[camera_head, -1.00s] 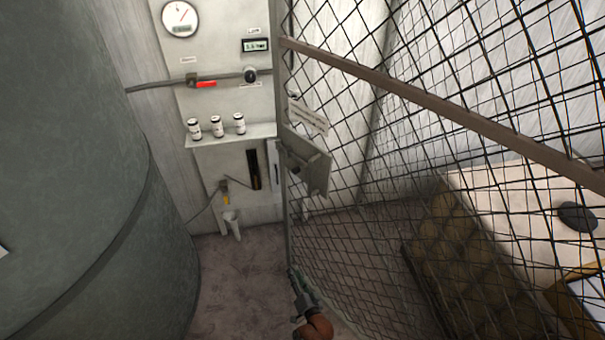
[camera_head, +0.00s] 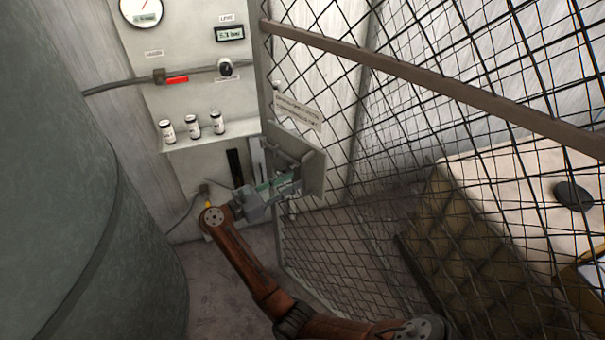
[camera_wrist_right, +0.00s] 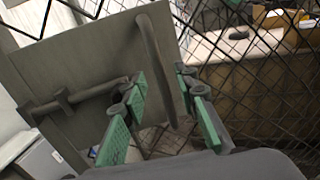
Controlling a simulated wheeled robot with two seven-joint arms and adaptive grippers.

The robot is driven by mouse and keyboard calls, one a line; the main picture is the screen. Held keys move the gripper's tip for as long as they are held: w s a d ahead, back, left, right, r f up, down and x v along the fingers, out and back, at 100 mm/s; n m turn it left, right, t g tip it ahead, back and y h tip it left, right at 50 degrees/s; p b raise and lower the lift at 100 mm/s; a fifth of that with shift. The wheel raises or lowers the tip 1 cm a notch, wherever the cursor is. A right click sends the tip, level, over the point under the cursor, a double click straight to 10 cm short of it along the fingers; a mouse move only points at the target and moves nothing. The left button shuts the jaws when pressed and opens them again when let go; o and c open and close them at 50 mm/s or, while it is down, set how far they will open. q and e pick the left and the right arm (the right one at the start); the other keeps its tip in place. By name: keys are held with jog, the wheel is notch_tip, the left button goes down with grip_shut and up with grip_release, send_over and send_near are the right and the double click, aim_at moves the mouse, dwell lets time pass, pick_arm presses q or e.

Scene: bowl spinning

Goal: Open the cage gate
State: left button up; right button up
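The cage gate is dark wire mesh with a brown cross rail (camera_head: 440,86), standing upright along the right of the head view. A grey lock plate (camera_head: 314,173) is on its left edge, and it shows large in the right wrist view (camera_wrist_right: 80,70). A curved bar handle (camera_wrist_right: 156,60) runs down this plate, with a smaller lever (camera_wrist_right: 75,99) to its left. My right gripper (camera_head: 287,184) is at the plate. In the wrist view its green-padded fingers (camera_wrist_right: 160,82) are apart, on either side of the handle's line; contact is not clear. My left gripper is out of view.
A large grey-green tank (camera_head: 85,190) fills the left. A wall panel (camera_head: 190,40) with a gauge, display and red-handled valve is behind, with small bottles (camera_head: 192,127) on its shelf. Beyond the mesh is a pale-topped table (camera_head: 510,180). Bare floor (camera_head: 220,275) lies between tank and gate.

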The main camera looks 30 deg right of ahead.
jog(key=shift+w+d+p, duration=0.2)
jog(key=shift+d+p, duration=0.05)
jog(key=shift+d, duration=1.1)
jog(key=shift+w+d+p, duration=0.15)
jog(key=shift+d+p, duration=0.1)
jog(key=shift+d, duration=1.05)
jog(key=shift+c, duration=0.5)
grip_shut()
